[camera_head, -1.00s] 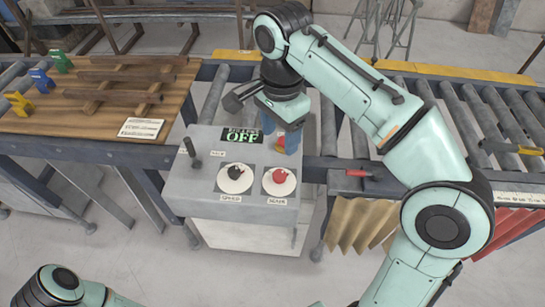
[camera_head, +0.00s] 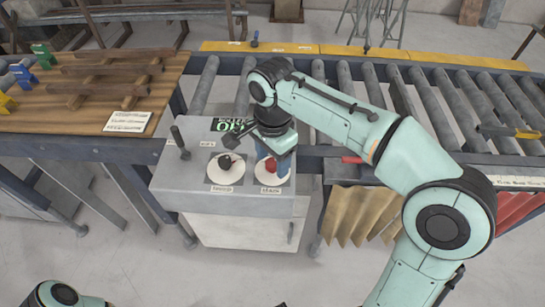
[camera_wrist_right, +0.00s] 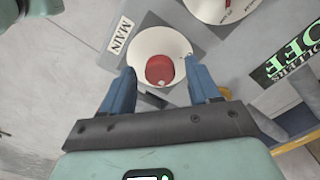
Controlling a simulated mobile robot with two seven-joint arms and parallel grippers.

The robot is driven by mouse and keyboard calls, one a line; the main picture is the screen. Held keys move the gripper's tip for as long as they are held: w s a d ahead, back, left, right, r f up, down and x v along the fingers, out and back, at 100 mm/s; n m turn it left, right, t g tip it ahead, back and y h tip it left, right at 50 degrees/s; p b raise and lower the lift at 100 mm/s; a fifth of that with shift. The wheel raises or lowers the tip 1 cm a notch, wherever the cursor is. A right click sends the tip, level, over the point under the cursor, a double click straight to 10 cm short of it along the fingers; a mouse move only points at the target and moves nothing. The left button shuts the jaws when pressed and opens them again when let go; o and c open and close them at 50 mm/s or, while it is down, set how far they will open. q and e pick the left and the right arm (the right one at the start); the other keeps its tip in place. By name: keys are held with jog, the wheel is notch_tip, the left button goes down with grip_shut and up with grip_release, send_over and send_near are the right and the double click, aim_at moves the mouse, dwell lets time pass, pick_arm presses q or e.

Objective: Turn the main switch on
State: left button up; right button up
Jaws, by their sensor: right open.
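The main switch is a red knob (camera_wrist_right: 160,70) on a white round dial (camera_wrist_right: 137,42), with a "MAIN" label (camera_wrist_right: 122,36) beside it in the right wrist view. In the head view the red knob (camera_head: 271,167) is at the right of the grey control box's top (camera_head: 185,180). My right gripper (camera_wrist_right: 162,72) is open, its blue fingers on either side of the knob in the wrist view. I cannot tell whether they touch it or hover above. In the head view the right gripper (camera_head: 268,160) is over the knob. My left gripper is out of view.
A black knob (camera_head: 227,163) on a white dial and a dark lever (camera_head: 180,142) stand left of the red knob. A display (camera_wrist_right: 292,62) reads "ROLLERS OFF". Roller conveyors (camera_head: 440,100) run behind. A wooden table (camera_head: 70,115) with racks is at left.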

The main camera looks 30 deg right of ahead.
jog(key=shift+c, duration=0.2)
jog(key=c, duration=1)
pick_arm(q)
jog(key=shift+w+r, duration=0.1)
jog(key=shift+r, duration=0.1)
pick_arm(e)
jog(key=shift+n, duration=0.4)
jog(key=n+p, duration=0.1)
jog(key=n, duration=0.2)
jog(key=shift+r+n+p, duration=0.1)
jog(key=shift+n+p, duration=0.2)
jog(key=shift+n, duration=0.1)
jog(key=n+p, duration=0.1)
jog(key=n, duration=0.3)
jog(key=shift+n, duration=0.3)
jog(key=n+p, duration=0.1)
jog(key=n, duration=0.3)
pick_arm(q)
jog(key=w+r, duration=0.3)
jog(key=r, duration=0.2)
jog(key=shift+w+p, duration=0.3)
pick_arm(e)
jog(key=n, duration=0.4)
jog(key=shift+n, duration=0.3)
